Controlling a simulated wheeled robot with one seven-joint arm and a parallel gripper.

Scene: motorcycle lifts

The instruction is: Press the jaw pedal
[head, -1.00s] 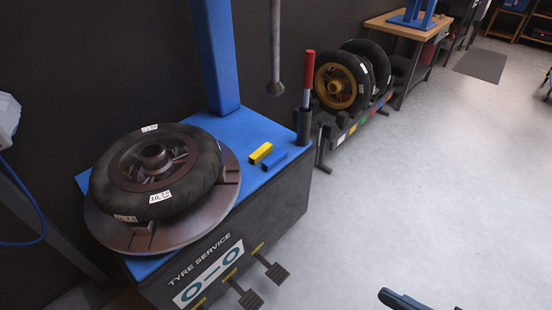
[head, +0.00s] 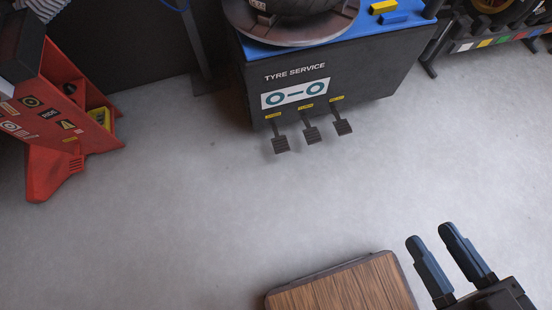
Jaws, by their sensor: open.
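Three dark foot pedals stick out low from the front of the tyre machine (head: 340,88): a left pedal (head: 280,144), a middle pedal (head: 311,135) and a right pedal (head: 343,126). Each has a small yellow label above it, too small to read, so I cannot tell which is the jaw pedal. My gripper (head: 432,235) is at the lower right, its two blue-grey fingers apart with nothing between them. It is well away from the pedals and touches none of them.
A wood-topped block (head: 345,290) is at the bottom, left of my gripper. A red cabinet-like unit (head: 60,130) stands at the left. A wheel rack (head: 490,42) is at the upper right. Grey floor (head: 220,220) lies clear before the pedals.

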